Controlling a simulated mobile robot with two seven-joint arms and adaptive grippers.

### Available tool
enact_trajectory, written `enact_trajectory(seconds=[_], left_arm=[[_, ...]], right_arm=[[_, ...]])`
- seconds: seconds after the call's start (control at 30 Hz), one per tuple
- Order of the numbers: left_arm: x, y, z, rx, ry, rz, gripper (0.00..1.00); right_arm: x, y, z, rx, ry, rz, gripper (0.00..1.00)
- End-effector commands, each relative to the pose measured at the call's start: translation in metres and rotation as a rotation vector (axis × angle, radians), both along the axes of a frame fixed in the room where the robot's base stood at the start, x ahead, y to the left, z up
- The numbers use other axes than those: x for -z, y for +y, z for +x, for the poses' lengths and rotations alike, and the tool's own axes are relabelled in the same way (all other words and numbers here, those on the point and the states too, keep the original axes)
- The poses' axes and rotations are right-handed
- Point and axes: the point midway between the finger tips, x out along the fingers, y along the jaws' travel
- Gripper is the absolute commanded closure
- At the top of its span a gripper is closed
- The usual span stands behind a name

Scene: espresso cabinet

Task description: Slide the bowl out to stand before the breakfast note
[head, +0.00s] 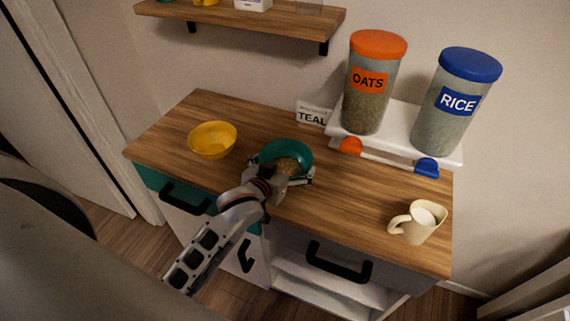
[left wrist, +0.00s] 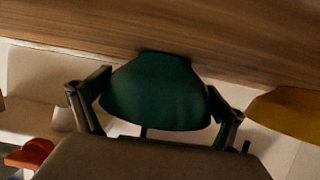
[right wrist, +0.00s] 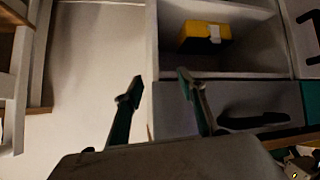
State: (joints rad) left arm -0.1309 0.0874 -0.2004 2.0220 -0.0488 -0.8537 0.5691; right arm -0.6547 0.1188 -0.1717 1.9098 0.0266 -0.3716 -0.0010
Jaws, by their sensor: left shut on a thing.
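A teal bowl (head: 296,149) with brownish grain-like contents stands on the wooden counter top, in the middle. My left gripper (head: 287,178) is around it from the front, shut on its sides. In the left wrist view the bowl (left wrist: 155,92) sits between the two fingers (left wrist: 158,105), its base at the wood. The breakfast note (head: 312,115), a small white card whose large word reads TEAL, stands behind the bowl and slightly right, against the wall. My right gripper (right wrist: 155,95) is open and empty, with a cabinet front beyond it.
A yellow bowl (head: 212,140) stands left of the teal bowl. At the right are a white dispenser stand (head: 398,130) with OATS (head: 371,85) and RICE (head: 455,105) containers, and a cream jug (head: 418,222). The counter between teal bowl and jug is clear. A shelf (head: 240,20) hangs above.

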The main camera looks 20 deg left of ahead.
Motion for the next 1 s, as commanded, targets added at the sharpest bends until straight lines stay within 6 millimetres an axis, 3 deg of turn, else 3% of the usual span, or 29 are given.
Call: enact_trajectory(seconds=[0.27,0.3,0.67,1.0], left_arm=[[-0.001,0.000,0.000,0.000,-0.001,0.000,0.34],[-0.001,0.000,0.000,0.000,-0.001,0.000,0.00],[-0.002,0.000,-0.005,0.001,-0.001,-0.001,0.00],[-0.025,0.000,-0.061,0.000,0.000,-0.001,0.00]], right_arm=[[0.000,0.001,0.000,0.002,0.000,0.003,0.60],[0.000,0.001,0.000,0.002,0.000,0.003,0.60],[0.001,-0.001,-0.001,-0.001,0.002,-0.003,0.60],[0.000,0.000,0.000,0.000,0.001,-0.001,0.60]])
